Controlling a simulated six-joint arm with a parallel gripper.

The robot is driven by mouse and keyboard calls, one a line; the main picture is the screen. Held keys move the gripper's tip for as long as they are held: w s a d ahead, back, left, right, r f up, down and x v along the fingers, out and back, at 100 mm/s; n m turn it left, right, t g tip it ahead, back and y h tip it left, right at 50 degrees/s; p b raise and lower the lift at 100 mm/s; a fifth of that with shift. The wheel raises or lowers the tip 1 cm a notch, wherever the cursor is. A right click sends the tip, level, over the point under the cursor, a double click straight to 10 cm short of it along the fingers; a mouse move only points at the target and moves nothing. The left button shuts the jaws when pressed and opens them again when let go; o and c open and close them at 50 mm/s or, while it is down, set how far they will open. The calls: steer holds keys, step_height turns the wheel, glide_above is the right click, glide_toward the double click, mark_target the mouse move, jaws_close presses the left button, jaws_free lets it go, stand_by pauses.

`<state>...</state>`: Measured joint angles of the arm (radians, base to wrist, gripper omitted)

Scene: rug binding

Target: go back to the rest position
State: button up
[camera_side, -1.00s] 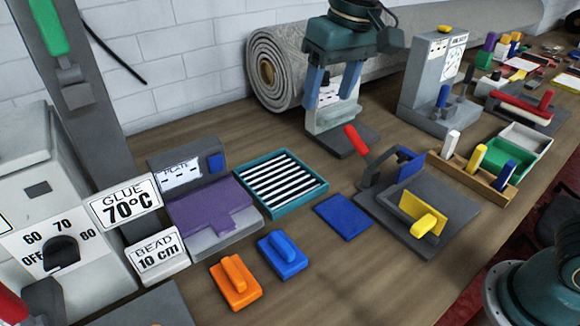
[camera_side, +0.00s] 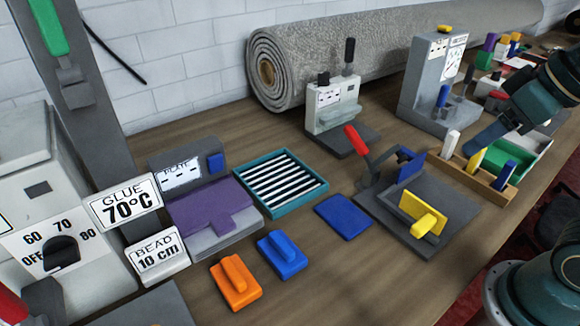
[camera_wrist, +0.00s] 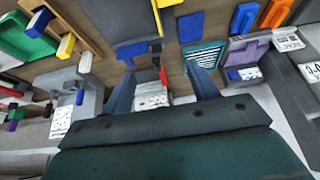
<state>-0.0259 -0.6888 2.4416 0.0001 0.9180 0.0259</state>
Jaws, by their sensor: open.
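My gripper (camera_side: 474,148) is at the right of the side view, over the wooden rack with white, yellow and blue handles; only part of its fingers shows there. In the wrist view my gripper (camera_wrist: 160,71) has its two blue-grey fingers spread wide apart. No held object shows between them; the red lever (camera_wrist: 163,75) of the clamp fixture appears in the gap, farther off. The gripper seems to be above the bench top, but its exact height over the rack cannot be told.
The handle rack (camera_side: 491,184) and green tray (camera_side: 537,160) lie beneath my arm. The clamp fixture (camera_side: 450,200) with yellow and blue blocks stands left of them. A grey machine (camera_side: 333,108) stands before the rug roll (camera_side: 300,60).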

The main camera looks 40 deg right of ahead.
steer(key=shift+s+d+f, duration=0.25)
steer(key=shift+s+f, duration=0.3)
steer(key=shift+s, duration=0.2)
stand_by(0.8)
